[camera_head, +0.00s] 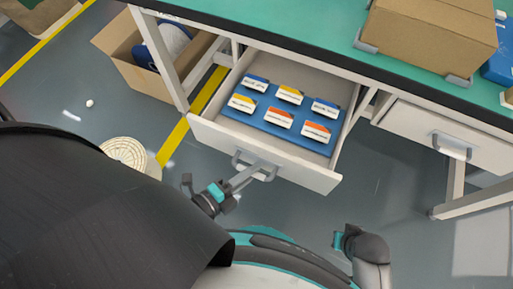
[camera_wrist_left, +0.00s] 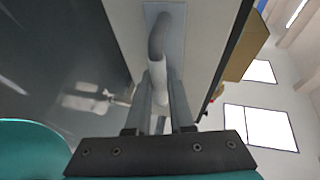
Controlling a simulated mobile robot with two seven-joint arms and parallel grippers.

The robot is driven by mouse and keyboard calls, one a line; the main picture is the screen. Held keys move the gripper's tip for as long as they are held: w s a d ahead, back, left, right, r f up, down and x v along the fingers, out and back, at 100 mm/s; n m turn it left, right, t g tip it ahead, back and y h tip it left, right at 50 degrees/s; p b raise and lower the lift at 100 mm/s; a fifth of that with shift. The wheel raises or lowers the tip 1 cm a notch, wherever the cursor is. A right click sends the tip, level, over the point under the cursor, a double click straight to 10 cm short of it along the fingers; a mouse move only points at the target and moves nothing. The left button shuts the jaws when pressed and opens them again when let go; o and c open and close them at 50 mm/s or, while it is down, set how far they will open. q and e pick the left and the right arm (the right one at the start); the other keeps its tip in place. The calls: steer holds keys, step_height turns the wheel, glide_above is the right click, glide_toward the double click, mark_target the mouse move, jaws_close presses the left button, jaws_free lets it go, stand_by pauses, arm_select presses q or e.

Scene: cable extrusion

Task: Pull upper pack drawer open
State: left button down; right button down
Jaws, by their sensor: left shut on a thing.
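The pack drawer (camera_head: 262,153) under the green-topped bench is pulled out, its inside in view. It holds several small white boxes with blue, yellow and orange ends on a blue base (camera_head: 263,118). Its grey bar handle (camera_head: 262,172) is on the front face. My left gripper (camera_head: 247,174) is shut on this handle. In the left wrist view the handle (camera_wrist_left: 166,38) runs down between the two fingers of my left gripper (camera_wrist_left: 160,85).
A closed drawer (camera_head: 425,135) with a handle is at the right. A cardboard box (camera_head: 428,38) stands on the bench top (camera_head: 300,27). An open carton (camera_head: 128,68) and a round woven thing (camera_head: 125,152) are on the floor at left.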

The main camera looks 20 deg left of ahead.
arm_select(q)
steer(key=shift+s, duration=0.25)
arm_select(e)
steer(key=shift+s+f, duration=0.1)
arm_select(q)
steer(key=c, duration=0.8)
jaws_free()
steer(key=shift+s, duration=0.1)
steer(key=p+v, duration=0.3)
steer(key=v, duration=1.2)
steer(key=shift+p, duration=0.3)
arm_select(e)
steer(key=s+d+f, duration=0.2)
steer(key=s+f, duration=0.1)
steer(key=f, duration=0.3)
steer(key=shift+s+d, duration=0.35)
steer(key=shift+d, duration=0.05)
arm_select(q)
steer(key=shift+a, duration=0.15)
arm_select(e)
steer(key=shift+f, duration=0.1)
